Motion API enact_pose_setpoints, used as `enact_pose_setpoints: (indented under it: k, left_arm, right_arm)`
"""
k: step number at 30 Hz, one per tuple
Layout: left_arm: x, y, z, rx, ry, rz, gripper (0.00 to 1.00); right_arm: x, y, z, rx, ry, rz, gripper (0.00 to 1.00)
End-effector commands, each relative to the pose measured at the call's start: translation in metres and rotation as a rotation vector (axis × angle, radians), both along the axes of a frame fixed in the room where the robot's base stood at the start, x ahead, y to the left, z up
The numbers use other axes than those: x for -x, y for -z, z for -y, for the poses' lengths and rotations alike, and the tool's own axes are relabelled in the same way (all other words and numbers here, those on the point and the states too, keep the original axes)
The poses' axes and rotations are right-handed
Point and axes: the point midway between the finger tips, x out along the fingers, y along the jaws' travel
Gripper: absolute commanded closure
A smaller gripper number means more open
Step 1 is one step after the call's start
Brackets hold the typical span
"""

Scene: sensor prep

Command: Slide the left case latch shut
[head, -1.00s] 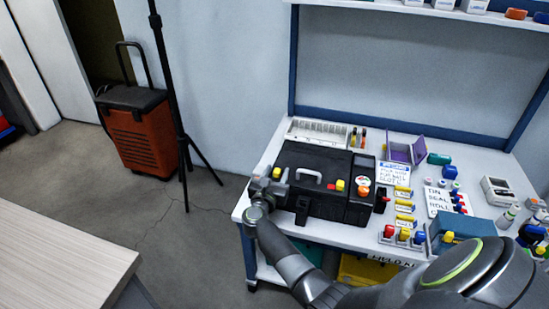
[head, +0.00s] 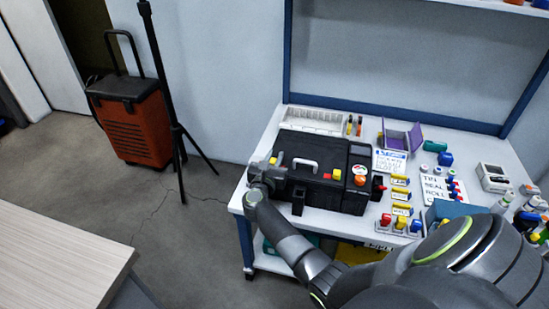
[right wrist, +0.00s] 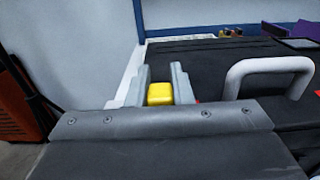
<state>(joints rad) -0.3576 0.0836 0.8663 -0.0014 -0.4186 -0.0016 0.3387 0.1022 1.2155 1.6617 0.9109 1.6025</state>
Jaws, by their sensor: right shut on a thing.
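The black case (head: 345,165) stands on the white workbench with its lid down and a pale handle (head: 304,162) on top. My right gripper (head: 271,166) is at the case's left end. In the right wrist view its two fingers (right wrist: 161,88) stand on either side of a yellow block (right wrist: 160,95), the left latch's tab, and are shut on it. A small red patch shows just right of the right finger. The wrist body hides the latch's lower part, so how far it has slid cannot be told. My left gripper is not in view.
Small yellow-topped boxes (head: 400,194), a purple open box (head: 398,139) and a white tray (head: 315,121) lie around the case on the workbench (head: 262,206). A tripod (head: 166,90) and an orange wheeled case (head: 133,125) stand on the floor at left.

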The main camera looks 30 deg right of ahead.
Motion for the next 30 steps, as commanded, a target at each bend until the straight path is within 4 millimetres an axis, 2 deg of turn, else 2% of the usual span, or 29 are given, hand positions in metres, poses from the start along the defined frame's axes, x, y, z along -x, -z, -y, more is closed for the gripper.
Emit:
enact_pose_setpoints:
  k: [5, 12, 19, 20, 24, 30]
  left_arm:
    - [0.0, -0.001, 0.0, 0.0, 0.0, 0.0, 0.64]
    - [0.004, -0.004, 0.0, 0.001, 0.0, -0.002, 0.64]
    - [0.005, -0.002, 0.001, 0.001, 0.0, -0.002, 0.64]
    - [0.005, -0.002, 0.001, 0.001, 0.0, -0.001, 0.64]
    - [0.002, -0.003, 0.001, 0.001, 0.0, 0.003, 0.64]
    - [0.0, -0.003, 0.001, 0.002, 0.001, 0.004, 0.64]
  right_arm:
    - [0.002, 0.0, 0.002, 0.001, 0.001, -0.001, 1.0]
    - [0.02, -0.001, 0.018, 0.001, 0.002, 0.0, 1.0]
    - [0.021, 0.0, 0.018, 0.001, 0.003, -0.002, 1.0]
    - [0.021, 0.0, 0.018, 0.001, 0.003, -0.002, 0.77]
    - [0.021, 0.0, 0.018, 0.001, 0.003, -0.002, 0.58]
    - [0.021, 0.0, 0.018, 0.003, 0.004, -0.002, 0.58]
